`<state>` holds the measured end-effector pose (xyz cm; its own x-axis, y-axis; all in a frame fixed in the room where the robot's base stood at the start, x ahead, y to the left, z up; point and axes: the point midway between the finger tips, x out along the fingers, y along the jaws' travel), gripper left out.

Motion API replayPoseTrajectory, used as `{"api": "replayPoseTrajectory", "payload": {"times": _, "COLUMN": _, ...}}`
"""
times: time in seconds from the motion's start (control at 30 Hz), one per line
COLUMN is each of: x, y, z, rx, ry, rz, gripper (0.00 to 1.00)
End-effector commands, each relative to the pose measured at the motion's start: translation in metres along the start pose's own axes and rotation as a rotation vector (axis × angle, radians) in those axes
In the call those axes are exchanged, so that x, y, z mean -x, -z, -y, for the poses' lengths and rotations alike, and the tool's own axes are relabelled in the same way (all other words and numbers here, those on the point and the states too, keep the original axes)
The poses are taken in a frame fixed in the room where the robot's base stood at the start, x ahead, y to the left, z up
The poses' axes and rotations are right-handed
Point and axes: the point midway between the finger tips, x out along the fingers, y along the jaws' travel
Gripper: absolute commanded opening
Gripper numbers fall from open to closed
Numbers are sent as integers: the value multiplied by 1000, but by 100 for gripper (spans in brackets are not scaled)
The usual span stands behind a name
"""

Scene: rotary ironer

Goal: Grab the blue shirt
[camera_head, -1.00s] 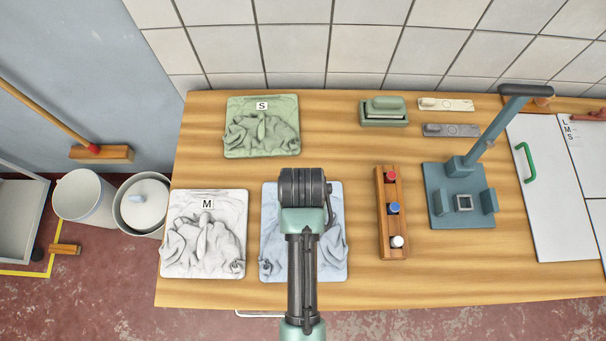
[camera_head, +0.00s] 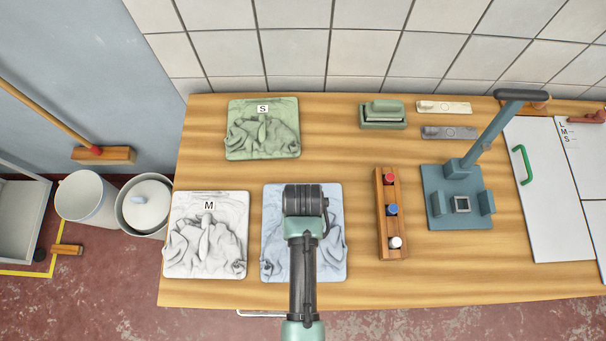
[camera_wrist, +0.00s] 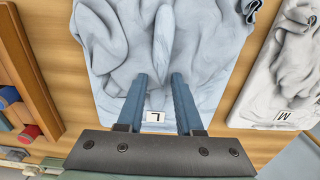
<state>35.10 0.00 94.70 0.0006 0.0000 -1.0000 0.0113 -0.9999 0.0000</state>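The blue shirt (camera_head: 273,235) lies crumpled on a board on the wooden table, partly hidden under my arm in the head view. In the wrist view the shirt (camera_wrist: 110,45) fills the upper middle, with a raised fold pointing between my fingers. A label "L" shows near the finger bases. My gripper (camera_wrist: 159,80) is open, its two blue fingers apart with nothing between them, over the shirt. I cannot tell whether the fingertips touch the cloth. In the head view the fingers are hidden by my arm.
The white shirt (camera_head: 205,245) marked "M" lies left of the blue one, and the green shirt (camera_head: 262,135) marked "S" behind. A wooden rack (camera_head: 382,235) with coloured-top pieces stands close to the right. Further right is a blue-grey lever press (camera_head: 460,210).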

Motion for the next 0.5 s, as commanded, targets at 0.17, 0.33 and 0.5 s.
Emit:
{"api": "replayPoseTrajectory", "payload": {"times": 0.17, "x": 0, "y": 0, "z": 0, "rx": 0, "ry": 0, "rz": 0, "gripper": 1}}
{"api": "replayPoseTrajectory", "payload": {"times": 0.33, "x": 0, "y": 0, "z": 0, "rx": 0, "ry": 0, "rz": 0, "gripper": 0}}
{"api": "replayPoseTrajectory", "payload": {"times": 0.5, "x": 1, "y": 0, "z": 0, "rx": 0, "ry": 0, "rz": -1, "gripper": 0}}
